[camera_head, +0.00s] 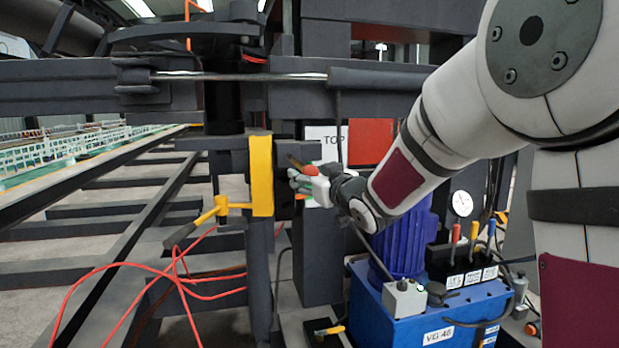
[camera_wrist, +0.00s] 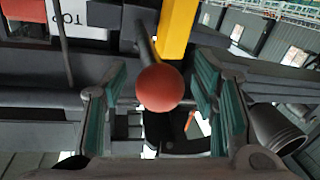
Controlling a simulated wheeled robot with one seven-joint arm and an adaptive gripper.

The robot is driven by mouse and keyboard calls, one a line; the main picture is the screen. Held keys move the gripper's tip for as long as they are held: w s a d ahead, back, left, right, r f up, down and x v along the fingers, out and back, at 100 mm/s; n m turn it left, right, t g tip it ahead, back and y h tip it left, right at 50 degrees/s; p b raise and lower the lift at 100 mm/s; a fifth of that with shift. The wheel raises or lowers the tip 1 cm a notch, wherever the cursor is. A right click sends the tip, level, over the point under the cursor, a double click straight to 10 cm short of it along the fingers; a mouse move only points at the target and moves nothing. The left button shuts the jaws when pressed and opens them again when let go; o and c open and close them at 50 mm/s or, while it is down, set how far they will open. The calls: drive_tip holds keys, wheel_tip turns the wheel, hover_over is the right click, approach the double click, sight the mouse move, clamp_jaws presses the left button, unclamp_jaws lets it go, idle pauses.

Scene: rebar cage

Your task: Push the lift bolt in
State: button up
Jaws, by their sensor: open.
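The lift bolt appears to be the dark rod with a round red-orange knob (camera_wrist: 160,88); the rod runs from the knob towards the yellow bar. In the head view the knob (camera_head: 309,170) shows at my gripper, and the rod's far end is hard to make out. My gripper (camera_head: 300,180) is open, with its green-padded fingers on either side of the knob in the wrist view. Gaps show between the knob and both pads. The knob lies roughly midway between the fingers.
A yellow upright bar (camera_head: 261,176) with a yellow-ended lever (camera_head: 210,213) stands left of my gripper. A white "TOP" sign (camera_head: 325,140) is close behind. A blue pump unit (camera_head: 440,310) stands below my arm. Red cables (camera_head: 110,268) hang at lower left.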

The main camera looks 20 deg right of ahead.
drive_tip(key=shift+c, duration=0.6)
clamp_jaws()
drive_tip(key=shift+w+r, duration=0.1)
drive_tip(key=shift+w, duration=2.3)
drive_tip(key=shift+o, duration=0.6)
unclamp_jaws()
drive_tip(key=shift+w, duration=0.1)
drive_tip(key=s+d, duration=0.2)
drive_tip(key=s, duration=1)
drive_tip(key=shift+d, duration=0.15)
